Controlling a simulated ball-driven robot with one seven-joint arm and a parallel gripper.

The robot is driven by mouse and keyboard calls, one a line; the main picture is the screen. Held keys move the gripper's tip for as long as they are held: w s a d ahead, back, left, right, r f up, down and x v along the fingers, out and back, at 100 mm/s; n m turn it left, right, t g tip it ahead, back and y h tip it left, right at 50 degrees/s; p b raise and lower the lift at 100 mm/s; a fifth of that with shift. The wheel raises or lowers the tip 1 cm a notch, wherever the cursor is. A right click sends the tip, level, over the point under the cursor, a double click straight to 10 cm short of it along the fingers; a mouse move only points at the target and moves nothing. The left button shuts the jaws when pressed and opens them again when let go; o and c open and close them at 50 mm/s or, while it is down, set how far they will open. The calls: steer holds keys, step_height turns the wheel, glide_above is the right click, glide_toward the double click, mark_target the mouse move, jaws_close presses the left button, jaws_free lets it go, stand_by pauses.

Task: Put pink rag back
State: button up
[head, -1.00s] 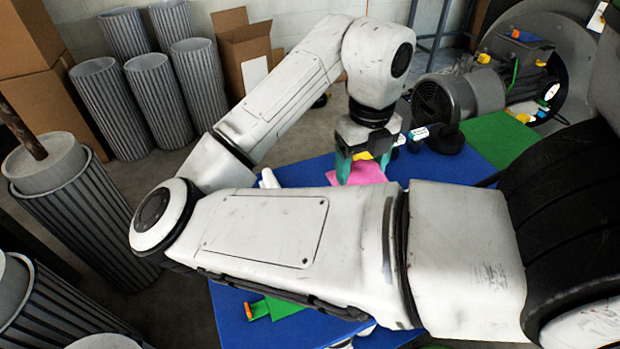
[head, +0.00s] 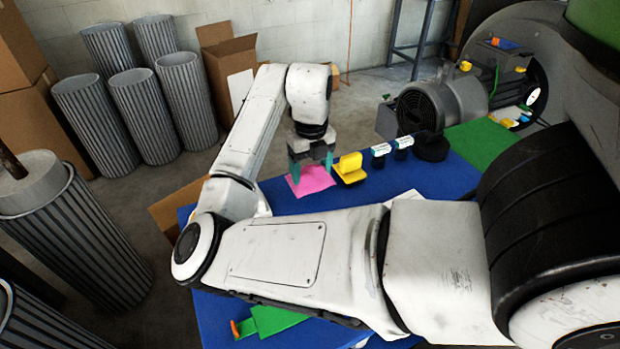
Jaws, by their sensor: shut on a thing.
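The pink rag (head: 311,182) is at the far left part of the blue table (head: 435,182), directly under my gripper (head: 311,168). My gripper points down with its teal fingers on either side of the rag's upper part, and it is shut on the rag. The rag's lower edges spread out below the fingers. I cannot tell whether they touch the table top.
A yellow object (head: 350,168) stands just right of the rag. Two small dark containers with white labels (head: 379,155) stand further right, near a grey blower (head: 440,105) and a green mat (head: 482,136). Fluted grey bins (head: 187,92) and a cardboard box (head: 232,70) stand behind.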

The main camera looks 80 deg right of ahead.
mark_target(310, 179)
steer(key=shift+w+d+f, duration=0.1)
steer(key=shift+d+f, duration=0.05)
steer(key=shift+f, duration=1.7)
steer(key=shift+f, duration=0.1)
steer(key=o, duration=0.9)
steer(key=shift+o, duration=0.2)
step_height(310, 179, up, 12)
steer(key=shift+r, duration=0.15)
